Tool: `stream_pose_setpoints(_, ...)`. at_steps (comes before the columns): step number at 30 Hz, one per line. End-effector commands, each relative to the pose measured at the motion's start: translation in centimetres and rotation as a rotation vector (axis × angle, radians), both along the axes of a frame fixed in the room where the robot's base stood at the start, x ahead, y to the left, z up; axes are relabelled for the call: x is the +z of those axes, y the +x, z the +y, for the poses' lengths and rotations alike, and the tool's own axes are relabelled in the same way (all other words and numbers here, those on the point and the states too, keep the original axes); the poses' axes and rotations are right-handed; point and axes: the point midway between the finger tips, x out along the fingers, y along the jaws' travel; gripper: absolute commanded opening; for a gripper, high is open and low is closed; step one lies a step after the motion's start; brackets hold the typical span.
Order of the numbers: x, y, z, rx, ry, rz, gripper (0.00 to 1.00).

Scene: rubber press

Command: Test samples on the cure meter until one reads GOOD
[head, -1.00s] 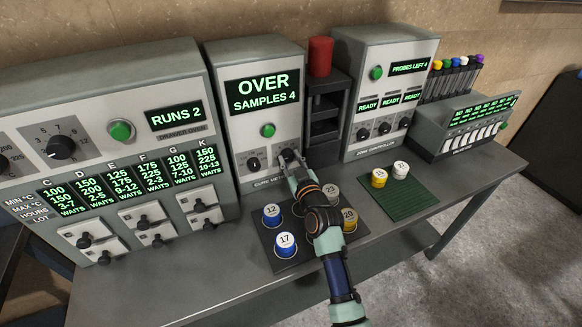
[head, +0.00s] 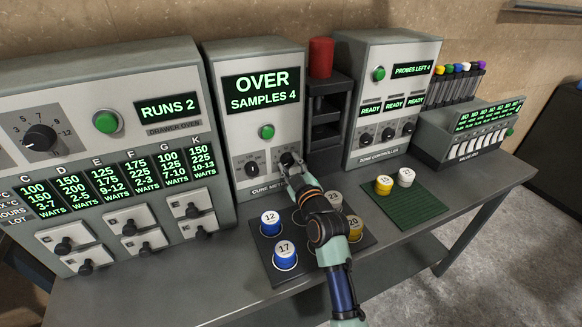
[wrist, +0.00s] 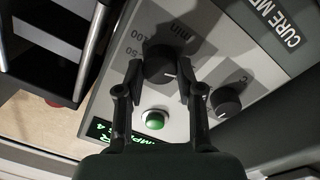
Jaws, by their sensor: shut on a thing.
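The cure meter (head: 226,139) stands at the back centre, and its screen (head: 262,91) reads OVER, SAMPLES 4. A green button (head: 266,132) sits below the screen, above two black dials. My gripper (head: 289,160) is at the right dial. In the wrist view my gripper (wrist: 158,90) is shut on that dial (wrist: 160,62), which is marked min. The left dial (wrist: 226,102) is beside it, free. Sample cups 12 (head: 270,222), 17 (head: 285,254), 23 (head: 334,199) and 20 (head: 353,228) stand on a dark mat (head: 262,258). My arm hides part of the mat.
A yellow cup (head: 383,185) and a white cup (head: 405,177) stand on a green mat (head: 410,210). The drawer oven (head: 105,85) is at left, the zone controller (head: 390,60) at right. A dark rack (head: 328,110) with a red cylinder (head: 320,57) stands between the meter and controller.

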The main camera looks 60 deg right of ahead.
Motion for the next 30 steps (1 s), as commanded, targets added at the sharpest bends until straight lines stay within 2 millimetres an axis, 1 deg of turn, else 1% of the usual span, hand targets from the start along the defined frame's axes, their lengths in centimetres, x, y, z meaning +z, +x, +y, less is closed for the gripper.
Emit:
stream_pose_setpoints(5, 0.0, 0.0, 0.0, 0.000, -0.001, 0.002, 0.02)
stream_pose_setpoints(6, 0.0, 0.0, 0.0, 0.000, 0.000, 0.002, 0.39)
stream_pose_setpoints(10, 0.0, 0.0, 0.0, 0.000, 0.000, 0.002, 0.60)
stream_pose_setpoints(11, 0.0, 0.0, 0.0, 0.000, 0.000, 0.002, 0.62)
stream_pose_setpoints(19, 0.0, 0.0, 0.0, 0.000, 0.000, 0.000, 0.62)
stream_pose_setpoints(22, -0.1, -0.5, 0.5, 0.000, 0.001, 0.001, 0.62)
stream_pose_setpoints(26, -0.2, -2.4, 2.2, -0.001, 0.001, 0.001, 0.62)
stream_pose_setpoints(30, -0.4, -5.2, 4.6, -0.001, 0.001, 0.000, 0.62)
